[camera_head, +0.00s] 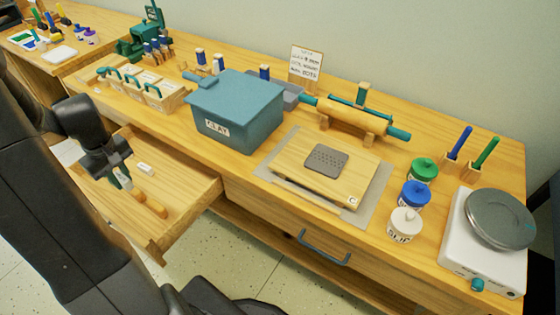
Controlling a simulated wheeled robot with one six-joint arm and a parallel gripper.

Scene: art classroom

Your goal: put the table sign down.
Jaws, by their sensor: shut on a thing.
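My gripper (122,165) is at the left, low over the open drawer (190,205). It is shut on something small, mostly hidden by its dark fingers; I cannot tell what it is. A small sign card (306,62) with handwritten-looking lines and a wooden frame stands upright at the back of the worktop, by the wall, well apart from my gripper. A pale flat piece (68,152) shows beside my arm at the drawer's left; I cannot tell whether it is a sign or paper.
The drawer holds a white block (145,169) and orange-handled tools (150,205). A blue clay box (237,108), wooden board (320,182), rolling pin (352,115), paint jars (414,193) and white scale (480,250) crowd the worktop. A wooden caddy (140,90) stands above the drawer.

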